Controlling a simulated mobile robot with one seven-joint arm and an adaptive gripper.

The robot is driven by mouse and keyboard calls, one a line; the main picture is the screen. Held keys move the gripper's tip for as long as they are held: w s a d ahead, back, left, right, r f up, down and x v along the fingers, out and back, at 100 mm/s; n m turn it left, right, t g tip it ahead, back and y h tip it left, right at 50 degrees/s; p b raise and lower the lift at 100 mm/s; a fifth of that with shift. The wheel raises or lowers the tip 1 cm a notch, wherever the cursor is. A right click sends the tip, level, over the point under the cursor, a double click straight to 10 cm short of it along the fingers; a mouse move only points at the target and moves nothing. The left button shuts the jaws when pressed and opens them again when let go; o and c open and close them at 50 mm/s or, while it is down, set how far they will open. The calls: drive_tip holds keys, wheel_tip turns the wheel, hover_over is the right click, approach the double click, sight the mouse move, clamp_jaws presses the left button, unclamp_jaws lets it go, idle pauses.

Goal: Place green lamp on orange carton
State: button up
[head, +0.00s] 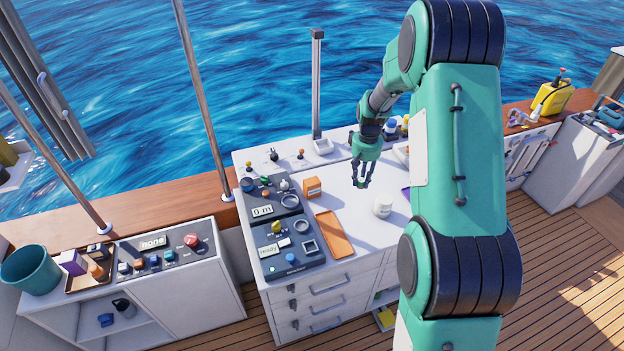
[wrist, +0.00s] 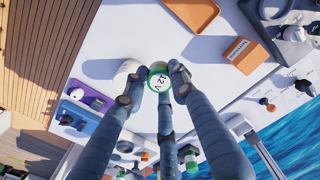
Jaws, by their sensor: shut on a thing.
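My gripper (head: 362,183) hangs over the white worktop with its fingers pointing down. In the wrist view my gripper (wrist: 155,84) is shut on the green lamp (wrist: 159,79), a small round thing with a green rim and a white "12 V" face. In the head view the lamp is small and mostly hidden by the fingers. The orange carton (head: 312,187) is a small box standing on the worktop to the left of my gripper, apart from it. It also shows in the wrist view (wrist: 240,54), upper right, with nothing on top.
A white round tub (head: 382,206) stands right of my gripper. An orange tray (head: 334,235) lies in front of the carton. Dark control panels (head: 275,205) fill the worktop's left side.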

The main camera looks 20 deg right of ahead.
drive_tip(key=w+a+n+p, duration=0.2)
drive_tip(key=w+a+p, duration=0.1)
drive_tip(key=a, duration=1.1)
drive_tip(key=f, duration=0.5)
drive_tip(key=shift+s+a+b, duration=0.2)
drive_tip(key=shift+a+b, duration=0.1)
drive_tip(key=shift+a, duration=0.1)
drive_tip(key=p, duration=0.3)
hover_over(312, 181)
drive_tip(key=shift+f, duration=0.7)
drive_tip(key=shift+f, duration=1.8)
drive_tip(key=shift+f, duration=0.15)
